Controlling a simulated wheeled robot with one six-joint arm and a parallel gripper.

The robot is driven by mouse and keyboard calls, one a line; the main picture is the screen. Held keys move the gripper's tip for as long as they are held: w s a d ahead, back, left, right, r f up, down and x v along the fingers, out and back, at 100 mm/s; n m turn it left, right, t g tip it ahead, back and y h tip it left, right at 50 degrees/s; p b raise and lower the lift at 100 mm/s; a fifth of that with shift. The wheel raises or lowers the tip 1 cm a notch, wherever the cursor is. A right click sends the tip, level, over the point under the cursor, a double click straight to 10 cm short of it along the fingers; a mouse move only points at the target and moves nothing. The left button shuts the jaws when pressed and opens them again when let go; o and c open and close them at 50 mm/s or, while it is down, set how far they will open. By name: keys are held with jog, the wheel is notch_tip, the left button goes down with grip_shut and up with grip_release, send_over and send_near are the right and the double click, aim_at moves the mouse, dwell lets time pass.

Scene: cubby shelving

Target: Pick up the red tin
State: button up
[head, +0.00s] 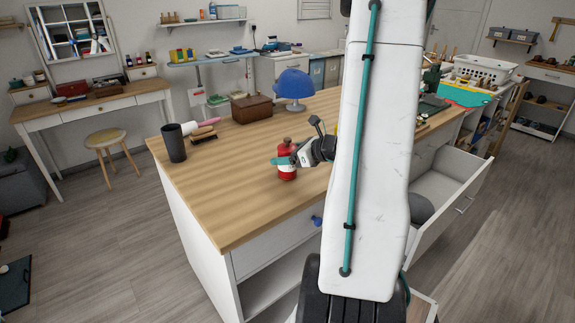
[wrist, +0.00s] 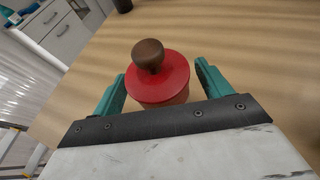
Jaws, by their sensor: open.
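The red tin (head: 288,173) stands upright on the wooden worktop, with a pale label on its side and a brown knob on its lid. In the wrist view its red lid and brown round knob (wrist: 158,78) show from above. My gripper (head: 281,161) is at the tin. In the wrist view the gripper's teal fingers (wrist: 157,85) are open, one on each side of the tin, with a visible gap at the right finger. The tin's lower part is hidden by the gripper in the wrist view.
The worktop in front of the tin is clear. An open drawer (head: 450,185) juts out at right.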

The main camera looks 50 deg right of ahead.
jog(key=c, duration=1.1)
